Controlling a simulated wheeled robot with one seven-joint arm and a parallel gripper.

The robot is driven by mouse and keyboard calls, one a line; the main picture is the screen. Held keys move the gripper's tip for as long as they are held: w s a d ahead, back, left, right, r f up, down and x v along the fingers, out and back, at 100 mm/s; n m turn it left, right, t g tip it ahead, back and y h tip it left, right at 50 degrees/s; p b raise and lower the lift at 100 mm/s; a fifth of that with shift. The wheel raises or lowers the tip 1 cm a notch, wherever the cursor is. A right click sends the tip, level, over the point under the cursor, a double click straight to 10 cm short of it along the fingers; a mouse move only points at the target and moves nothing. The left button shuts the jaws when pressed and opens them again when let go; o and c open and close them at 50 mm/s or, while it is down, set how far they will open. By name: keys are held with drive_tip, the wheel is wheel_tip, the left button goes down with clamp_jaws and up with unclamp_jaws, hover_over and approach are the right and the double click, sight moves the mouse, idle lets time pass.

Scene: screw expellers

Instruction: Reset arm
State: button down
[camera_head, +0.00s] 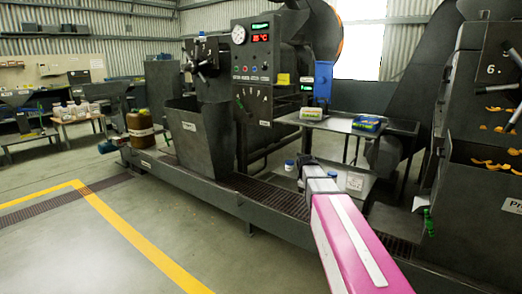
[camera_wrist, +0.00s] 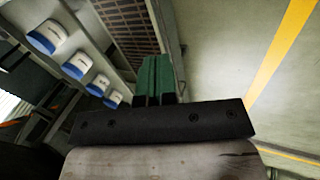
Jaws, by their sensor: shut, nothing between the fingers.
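My arm reaches in from the lower right in the head view, a pink link with a white stripe. My gripper (camera_head: 304,160) is at its far end, small and dark there, in front of the press line. In the wrist view the green fingers of my gripper (camera_wrist: 160,76) are together with nothing between them. They point past a brown grating (camera_wrist: 125,22) and the pale floor (camera_wrist: 222,50). No object is held.
Several white jars with blue ends (camera_wrist: 77,65) lie to the fingers' left in the wrist view. The head view shows a grey hopper (camera_head: 199,137), a control panel (camera_head: 252,75), a side table (camera_head: 340,123) and a brown container (camera_head: 140,130). The floor (camera_head: 60,240) at left is clear.

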drive_tip(key=s+a+f+m+g+y, duration=0.1)
drive_tip(key=s+f+m, duration=0.4)
drive_tip(key=s, duration=0.8)
drive_tip(key=s+a+f+m+g+y, duration=0.1)
drive_tip(key=s+a+f+m+g, duration=0.1)
drive_tip(key=s+f+m, duration=0.3)
drive_tip(key=s+f+g, duration=0.1)
drive_tip(key=s+f, duration=0.3)
drive_tip(key=s, duration=0.4)
drive_tip(key=shift+s+a+f, duration=0.3)
drive_tip(key=shift+s+f, duration=0.1)
